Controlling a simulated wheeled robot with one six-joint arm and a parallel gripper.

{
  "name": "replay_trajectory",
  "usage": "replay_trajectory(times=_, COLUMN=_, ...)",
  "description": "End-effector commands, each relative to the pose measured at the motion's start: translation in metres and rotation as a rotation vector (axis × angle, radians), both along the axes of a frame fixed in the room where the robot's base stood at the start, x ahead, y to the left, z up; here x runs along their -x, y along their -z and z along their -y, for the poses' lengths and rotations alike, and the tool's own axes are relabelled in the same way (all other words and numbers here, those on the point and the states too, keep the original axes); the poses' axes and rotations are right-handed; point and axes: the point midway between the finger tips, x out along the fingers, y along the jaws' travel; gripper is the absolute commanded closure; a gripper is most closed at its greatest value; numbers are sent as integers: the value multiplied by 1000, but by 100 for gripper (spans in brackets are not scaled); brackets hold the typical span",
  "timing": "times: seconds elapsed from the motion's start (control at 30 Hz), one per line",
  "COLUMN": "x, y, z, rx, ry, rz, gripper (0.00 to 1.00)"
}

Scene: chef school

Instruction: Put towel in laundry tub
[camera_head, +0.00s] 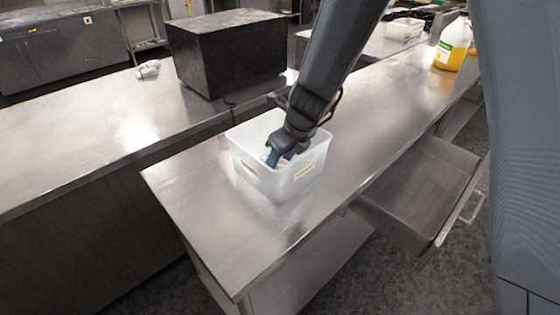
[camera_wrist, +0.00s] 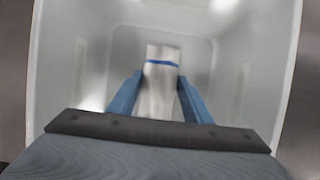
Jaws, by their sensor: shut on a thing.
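The laundry tub (camera_head: 252,177) is a white, open-topped plastic box with handle slots, standing upright on the steel counter in the head view. Its pale walls (camera_wrist: 65,70) surround the wrist view. My gripper (camera_head: 276,157) reaches down inside the tub, with its fingertips below the rim. In the wrist view the two blue fingers of my gripper (camera_wrist: 160,97) are on either side of a white towel (camera_wrist: 160,85) with a blue stripe, and are shut on it. The towel lies within the tub's outline. I cannot tell whether it touches the tub floor. Most of it is hidden in the head view.
The steel counter (camera_head: 205,215) is clear in front of the tub. A black box (camera_head: 228,52) stands behind on another counter, near a small whitish object (camera_head: 148,70). An open drawer (camera_head: 420,190) juts out at right. A bottle with yellow liquid (camera_head: 453,45) stands far right.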

Motion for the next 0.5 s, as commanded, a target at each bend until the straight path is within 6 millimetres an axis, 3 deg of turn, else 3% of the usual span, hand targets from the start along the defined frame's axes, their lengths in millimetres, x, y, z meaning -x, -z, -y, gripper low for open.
replay_trajectory(times=0.03, x=0, y=2, z=0, rx=0, ry=0, rz=0, gripper=80)
replay_trajectory(times=0.07, x=0, y=2, z=0, rx=0, ry=0, rz=0, gripper=52)
replay_trajectory(times=0.17, x=0, y=2, z=0, rx=0, ry=0, rz=0, gripper=37)
replay_trajectory(times=0.5, x=0, y=-1, z=0, rx=0, ry=0, rz=0, gripper=37)
